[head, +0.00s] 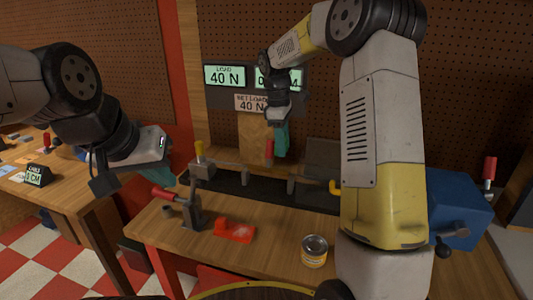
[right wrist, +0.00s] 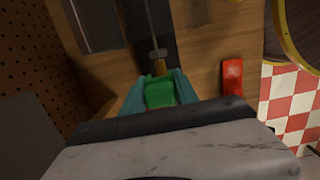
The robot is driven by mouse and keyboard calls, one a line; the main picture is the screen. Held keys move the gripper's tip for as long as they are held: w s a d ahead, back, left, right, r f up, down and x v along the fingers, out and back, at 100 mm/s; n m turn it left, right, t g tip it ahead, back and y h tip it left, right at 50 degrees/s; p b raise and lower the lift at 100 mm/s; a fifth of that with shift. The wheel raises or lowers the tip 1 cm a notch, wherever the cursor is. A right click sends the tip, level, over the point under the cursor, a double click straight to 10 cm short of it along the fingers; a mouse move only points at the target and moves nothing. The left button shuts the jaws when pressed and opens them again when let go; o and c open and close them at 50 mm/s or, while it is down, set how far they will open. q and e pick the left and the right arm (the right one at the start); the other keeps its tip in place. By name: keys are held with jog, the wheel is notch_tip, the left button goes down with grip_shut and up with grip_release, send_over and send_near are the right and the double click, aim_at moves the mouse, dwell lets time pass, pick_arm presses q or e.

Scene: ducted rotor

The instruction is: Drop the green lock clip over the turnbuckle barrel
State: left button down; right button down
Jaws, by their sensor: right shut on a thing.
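The green lock clip (right wrist: 160,93) sits between the teal fingers of my right gripper (right wrist: 161,88) in the right wrist view. The gripper is shut on it. Just beyond the clip is a short brass-coloured piece, apparently the turnbuckle barrel (right wrist: 159,67), in line with a thin grey rod; whether clip and barrel touch cannot be told. In the head view my right gripper (head: 281,138) hangs above the back of the bench, and the clip cannot be made out there. My left gripper (head: 166,176) is at the left, away from the barrel, its finger opening unclear.
The wooden bench (head: 275,228) carries a red-handled clamp (head: 189,210), a red tool (head: 234,232), a yellow-labelled can (head: 314,251) and a dark rig base (head: 262,192). A blue machine (head: 458,210) stands at right. A display board (head: 224,76) is behind.

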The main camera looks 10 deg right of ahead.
dwell(0.4)
jog(key=shift+f, duration=4.3)
jog(key=shift+f, duration=0.2)
jog(key=c, duration=0.9)
grip_release()
jog(key=shift+o, duration=0.2)
jog(key=shift+r, duration=0.1)
jog(key=r, duration=0.7)
jog(key=shift+w+a+r, duration=0.15)
jog(key=shift+a+r, duration=0.05)
jog(key=shift+a, duration=0.2)
jog(key=shift+r, duration=0.1)
